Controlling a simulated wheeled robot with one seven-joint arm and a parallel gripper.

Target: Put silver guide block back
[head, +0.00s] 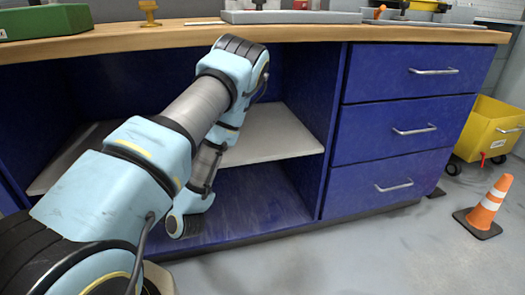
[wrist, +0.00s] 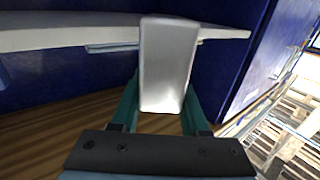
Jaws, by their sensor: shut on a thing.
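The silver guide block (wrist: 168,62) is a smooth, pale metal bar in the middle of the wrist view. My gripper (wrist: 160,108) is shut on it, with a teal finger on each side of its lower part. The block stands out past the fingers and covers part of a pale shelf edge (wrist: 60,35) behind it. Whether it touches the shelf, I cannot tell. In the head view my arm bends down in front of the open bay of the blue workbench; the gripper and block cannot be made out there.
The bay's grey shelf (head: 275,135) looks clear where visible. Blue drawers (head: 405,130) stand shut to its right. The wooden worktop (head: 400,34) overhangs the bay and carries several items, including a green box (head: 45,22). An orange cone (head: 488,205) and yellow bin (head: 490,130) stand at right.

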